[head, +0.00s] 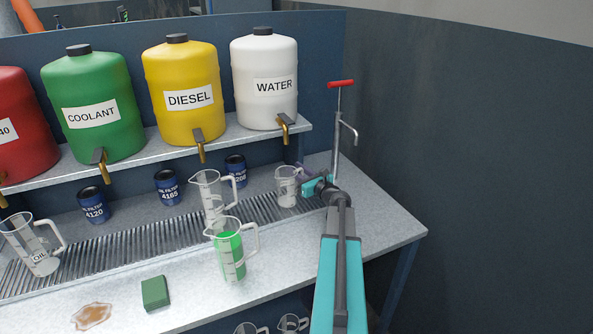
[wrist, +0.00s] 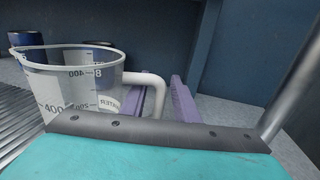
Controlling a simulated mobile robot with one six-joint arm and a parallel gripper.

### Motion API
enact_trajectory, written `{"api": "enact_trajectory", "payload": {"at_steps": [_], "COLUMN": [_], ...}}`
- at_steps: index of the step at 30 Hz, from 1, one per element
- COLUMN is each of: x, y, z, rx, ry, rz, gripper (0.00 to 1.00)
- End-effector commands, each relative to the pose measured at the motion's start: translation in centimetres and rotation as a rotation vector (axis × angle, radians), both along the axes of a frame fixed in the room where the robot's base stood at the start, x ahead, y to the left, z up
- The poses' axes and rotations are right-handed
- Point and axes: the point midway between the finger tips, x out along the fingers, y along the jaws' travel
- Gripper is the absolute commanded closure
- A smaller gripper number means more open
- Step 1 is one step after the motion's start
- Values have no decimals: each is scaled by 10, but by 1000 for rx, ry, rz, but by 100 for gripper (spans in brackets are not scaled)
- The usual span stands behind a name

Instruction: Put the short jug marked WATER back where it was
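The short clear jug (head: 287,190) stands under the white WATER tank, at the right end of the ribbed drain strip. It looks empty, and its handle is on the right. The purple fingers (wrist: 158,98) stand apart, one on each side of the white handle, with small gaps visible. The jug's base is hidden in the wrist view.
A taller clear jug (head: 211,195) and a jug of green liquid (head: 230,255) stand to the left. A hand pump with red handle (head: 338,115) rises behind my gripper. Oil filters (head: 236,170) line the back. A green sponge (head: 155,293) and brown spill (head: 92,316) lie in front.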

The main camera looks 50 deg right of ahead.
Motion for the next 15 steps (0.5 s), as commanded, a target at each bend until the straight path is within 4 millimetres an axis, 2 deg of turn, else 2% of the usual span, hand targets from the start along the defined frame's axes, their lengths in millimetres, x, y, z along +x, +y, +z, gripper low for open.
{"api": "enact_trajectory", "payload": {"at_steps": [5, 15], "x": [-3, -38], "y": [1, 8], "z": [2, 1], "rx": [0, 0], "ry": [0, 0], "rz": [0, -1], "gripper": [72, 72]}}
